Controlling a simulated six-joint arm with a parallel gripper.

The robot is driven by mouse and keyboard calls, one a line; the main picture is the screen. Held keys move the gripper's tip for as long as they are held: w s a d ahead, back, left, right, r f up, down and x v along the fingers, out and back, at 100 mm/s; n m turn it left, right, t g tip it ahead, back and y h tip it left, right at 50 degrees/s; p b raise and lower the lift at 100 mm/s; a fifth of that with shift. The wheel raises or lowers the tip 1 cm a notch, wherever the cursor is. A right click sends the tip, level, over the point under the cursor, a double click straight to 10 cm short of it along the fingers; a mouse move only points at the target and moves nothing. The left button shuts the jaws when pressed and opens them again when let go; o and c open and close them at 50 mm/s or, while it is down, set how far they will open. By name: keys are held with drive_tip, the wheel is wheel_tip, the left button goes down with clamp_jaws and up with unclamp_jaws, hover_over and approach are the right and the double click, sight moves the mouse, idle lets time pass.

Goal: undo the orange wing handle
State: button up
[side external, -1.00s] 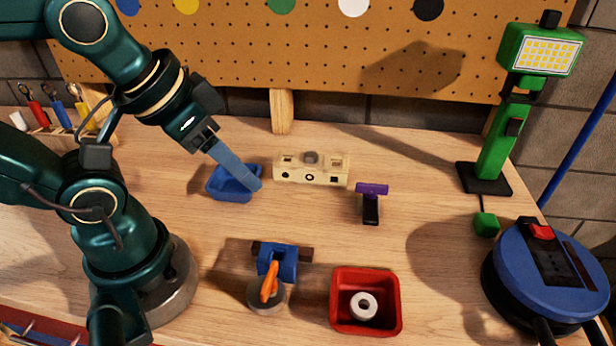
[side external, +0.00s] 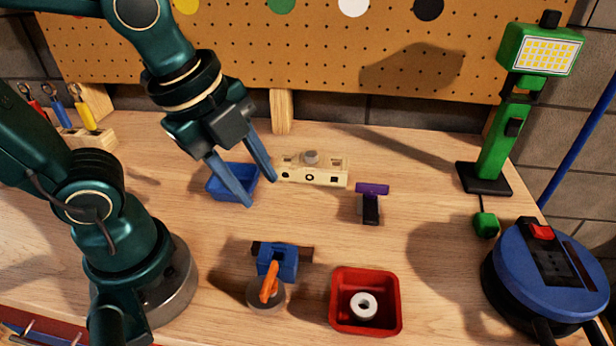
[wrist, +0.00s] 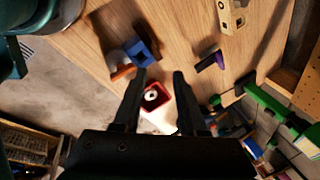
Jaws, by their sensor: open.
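The orange wing handle (side external: 269,283) sits on the front of a blue clamp-like block (side external: 285,262), above a round grey base on the workbench. In the wrist view the orange handle (wrist: 122,72) shows beside the blue block (wrist: 141,52), left of the fingers. My gripper (side external: 262,194) is open and empty, its blue-grey fingers well apart. It hangs above the bench at the back left, near the blue tray, behind and apart from the handle. In the wrist view my gripper (wrist: 158,75) has its two dark fingers spread.
A blue tray (side external: 215,190) lies beneath my gripper. A beige block (side external: 328,179) and a purple-topped piece (side external: 371,190) stand nearby. A red tray (side external: 338,316) holding a white ring (side external: 364,306) is right of the handle. A green lamp (side external: 497,145) and blue reel (side external: 560,275) stand right.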

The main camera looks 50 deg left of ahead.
sight(269, 277)
drive_tip(key=d+f+m+g, duration=0.1)
drive_tip(key=d+m, duration=0.1)
drive_tip(key=m, duration=0.2)
drive_tip(key=s+d+f+m+g, duration=0.1)
drive_tip(key=d+f+m, duration=0.1)
drive_tip(key=m, duration=0.2)
drive_tip(key=s+d+f+m+g, duration=0.1)
drive_tip(key=d+f+m, duration=0.1)
drive_tip(key=m, duration=0.1)
drive_tip(key=shift+s+f+m+g+y, duration=0.2)
drive_tip(key=shift+m+g+y, duration=0.1)
drive_tip(key=shift+m+g, duration=0.1)
drive_tip(key=shift+f, duration=2.5)
clamp_jaws()
